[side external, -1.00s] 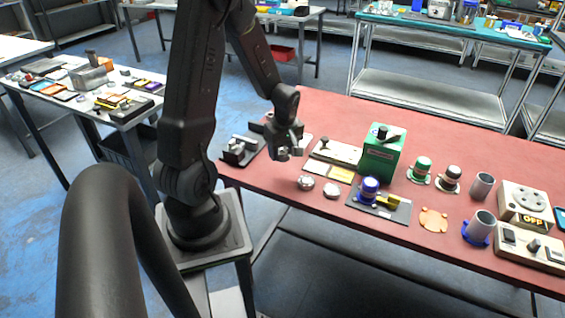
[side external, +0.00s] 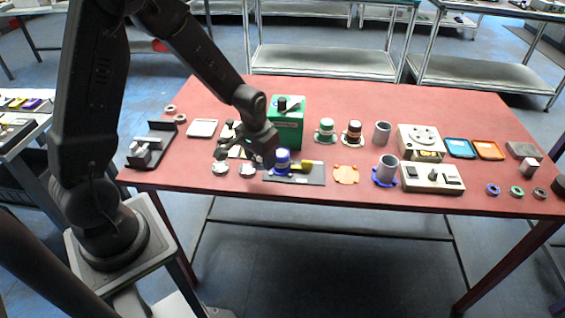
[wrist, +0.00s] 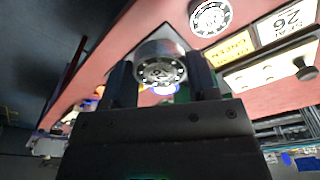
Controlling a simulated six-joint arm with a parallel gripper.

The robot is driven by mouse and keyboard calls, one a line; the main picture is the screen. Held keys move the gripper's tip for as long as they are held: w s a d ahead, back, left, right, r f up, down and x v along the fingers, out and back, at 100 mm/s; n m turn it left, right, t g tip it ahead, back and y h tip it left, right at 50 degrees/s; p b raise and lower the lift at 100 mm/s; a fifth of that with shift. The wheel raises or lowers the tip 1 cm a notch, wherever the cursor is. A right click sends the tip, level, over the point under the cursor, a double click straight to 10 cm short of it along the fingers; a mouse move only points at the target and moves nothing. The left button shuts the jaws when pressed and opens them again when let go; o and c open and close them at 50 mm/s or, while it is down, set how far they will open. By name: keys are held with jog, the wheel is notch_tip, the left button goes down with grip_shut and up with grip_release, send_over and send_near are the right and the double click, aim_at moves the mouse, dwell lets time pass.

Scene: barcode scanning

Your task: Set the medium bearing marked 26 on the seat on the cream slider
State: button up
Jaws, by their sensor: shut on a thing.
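In the wrist view, my gripper (wrist: 160,80) is shut on a silver bearing (wrist: 160,66), gripped at its sides. Its face marking is too blurred to read. In the side view my gripper (side external: 267,160) is over the front of the table, and the held bearing is hard to make out. The cream slider (wrist: 268,72), with a dark knob, is at right in the wrist view, beside a plate marked 26 (wrist: 287,20) and a yellow label (wrist: 229,48). The slider is mostly behind my gripper in the side view. Its seat cannot be made out clearly.
Two silver bearings (side external: 220,168) (side external: 246,171) lie left of my gripper. A blue-topped part (side external: 283,160) on a dark plate (side external: 312,174) is close on the right. A green box (side external: 290,130) stands behind. A dark fixture (side external: 150,148) is at far left.

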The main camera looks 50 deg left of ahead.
jog(key=shift+w+d+m, duration=0.3)
jog(key=shift+d+m, duration=0.3)
jog(key=shift+w+d+m, duration=0.3)
jog(key=shift+d+m, duration=0.25)
jog(key=shift+m, duration=0.05)
jog(key=a+r+n, duration=0.1)
jog(key=a+r, duration=0.2)
jog(key=a, duration=1.1)
jog(key=a+r+n, duration=0.1)
jog(key=a+r, duration=0.3)
jog(key=a, duration=1)
jog(key=w+d+f, duration=0.2)
jog(key=w, duration=0.1)
jog(key=w+d+f, duration=0.1)
jog(key=w+f, duration=0.1)
jog(key=w, duration=0.1)
jog(key=w+d+f, duration=0.2)
jog(key=w, duration=0.1)
jog(key=shift+d+f, duration=0.35)
jog(key=shift+f, duration=2.05)
jog(key=shift+f, duration=0.6)
jog(key=o, duration=1.1)
jog(key=shift+c, duration=0.2)
